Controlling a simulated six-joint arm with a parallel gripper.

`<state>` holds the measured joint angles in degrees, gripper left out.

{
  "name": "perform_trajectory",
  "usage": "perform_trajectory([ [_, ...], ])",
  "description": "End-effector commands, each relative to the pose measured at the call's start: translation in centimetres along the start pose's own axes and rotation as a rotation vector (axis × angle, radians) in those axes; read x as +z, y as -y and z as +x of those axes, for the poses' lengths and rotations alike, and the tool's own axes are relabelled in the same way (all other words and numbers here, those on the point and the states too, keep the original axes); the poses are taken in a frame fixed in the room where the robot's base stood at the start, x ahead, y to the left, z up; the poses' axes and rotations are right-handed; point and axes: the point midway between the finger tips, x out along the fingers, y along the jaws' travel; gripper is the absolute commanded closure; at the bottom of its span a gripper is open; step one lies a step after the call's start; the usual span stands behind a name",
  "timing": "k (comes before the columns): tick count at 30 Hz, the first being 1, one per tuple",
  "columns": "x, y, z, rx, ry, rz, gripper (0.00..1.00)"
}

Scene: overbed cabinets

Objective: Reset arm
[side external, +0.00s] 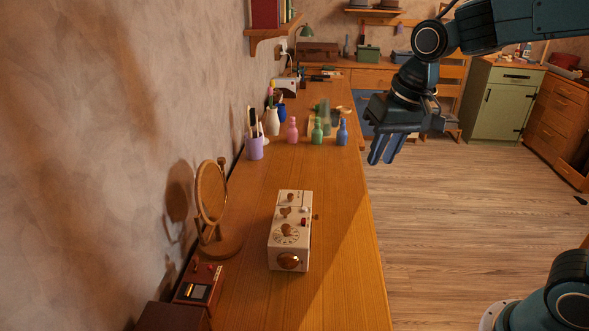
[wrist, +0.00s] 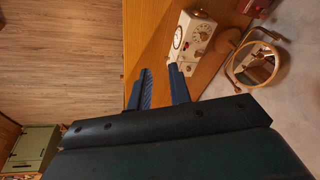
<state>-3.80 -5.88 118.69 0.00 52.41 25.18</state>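My gripper (side external: 381,160) hangs in the air past the right edge of the wooden table, fingers pointing down, at about the height of the bottles. In the wrist view the two blue fingers of my gripper (wrist: 159,70) stand apart with a gap between them and nothing in it. A white box-shaped device with a dial and knobs (side external: 289,232) stands on the table, well apart from my gripper. It also shows in the wrist view (wrist: 194,40), beyond the fingertips.
The table (side external: 345,255) holds a round mirror (side external: 211,192), a purple cup (side external: 255,148), pink (side external: 292,131), green (side external: 317,132) and blue (side external: 342,133) bottles, and a brown radio-like box (side external: 199,284). A green cabinet (side external: 500,100) stands behind. The floor (side external: 450,220) right of the table is clear.

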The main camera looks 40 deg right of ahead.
Motion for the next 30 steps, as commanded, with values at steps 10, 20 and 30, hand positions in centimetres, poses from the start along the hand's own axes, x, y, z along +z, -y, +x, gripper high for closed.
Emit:
perform_trajectory([
  [10, 5.4, -3.3, -3.6, -0.026, -0.094, -0.148, 0.80],
  [20, 10.6, -6.2, -4.8, -0.032, -0.183, -0.287, 0.80],
  [30, 13.6, -7.7, -4.7, -0.028, -0.233, -0.371, 0.80],
])
